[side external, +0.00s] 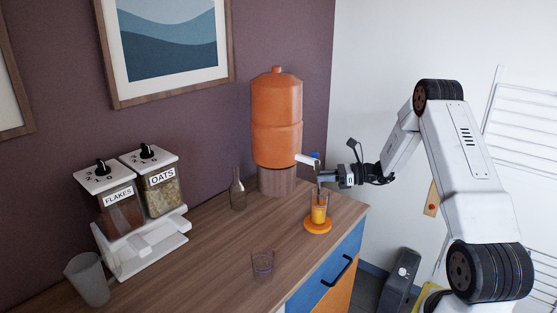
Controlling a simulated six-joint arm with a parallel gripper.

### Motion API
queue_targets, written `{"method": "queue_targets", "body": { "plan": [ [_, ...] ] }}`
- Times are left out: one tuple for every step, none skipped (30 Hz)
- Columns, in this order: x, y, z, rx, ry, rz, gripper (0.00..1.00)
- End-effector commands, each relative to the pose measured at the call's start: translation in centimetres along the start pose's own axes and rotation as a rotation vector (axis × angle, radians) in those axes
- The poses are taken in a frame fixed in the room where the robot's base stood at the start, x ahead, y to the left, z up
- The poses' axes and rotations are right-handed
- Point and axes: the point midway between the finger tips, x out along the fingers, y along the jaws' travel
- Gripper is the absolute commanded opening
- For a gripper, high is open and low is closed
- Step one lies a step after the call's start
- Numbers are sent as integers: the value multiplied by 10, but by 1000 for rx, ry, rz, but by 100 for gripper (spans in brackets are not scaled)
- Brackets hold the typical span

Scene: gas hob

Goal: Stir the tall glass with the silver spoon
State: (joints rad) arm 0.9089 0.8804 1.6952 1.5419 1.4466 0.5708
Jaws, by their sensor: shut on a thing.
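The tall glass (319,214) holds an orange liquid and stands upright on a round orange coaster (318,228) near the right end of the wooden counter. My gripper (322,178) is above the glass, reaching in from the right, and is shut on the silver spoon (319,192). The spoon is thin and points down into the glass. Its lower end is hidden by the glass and liquid, so I cannot tell how deep it reaches.
An orange dispenser (277,125) with a white tap stands close behind the glass. A short clear glass (263,264) is at the counter's front. A brown bottle (238,190), a flakes-and-oats dispenser (140,249) and a grey cup (88,280) stand further left. The counter's middle is clear.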

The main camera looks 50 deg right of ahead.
Motion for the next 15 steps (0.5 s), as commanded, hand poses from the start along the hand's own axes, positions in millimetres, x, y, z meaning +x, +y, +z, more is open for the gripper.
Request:
{"method": "queue_targets", "body": {
  "plan": [
    [0, 0, 4, -1, 0, 0, 0],
    [0, 0, 5, -2, 0, 0, 0],
    [0, 0, 8, -2, 0, 0, 0],
    [0, 0, 9, -3, 0, 0, 0],
    [0, 0, 11, -3, 0, 0, 0],
    [0, 0, 13, -2, 0, 0, 0],
    [0, 0, 15, -2, 0, 0, 0],
    [0, 0, 16, -2, 0, 0, 0],
    [0, 0, 19, -1, 0, 0, 0],
    [0, 0, 20, -1, 0, 0, 0],
    [0, 0, 22, -2, 0, 0, 0],
    [0, 0, 24, -2, 0, 0, 0],
    [0, 0, 26, -2, 0, 0, 0],
    [0, 0, 27, -2, 0, 0, 0],
    [0, 0, 30, -2, 0, 0, 0]
  ]
}}
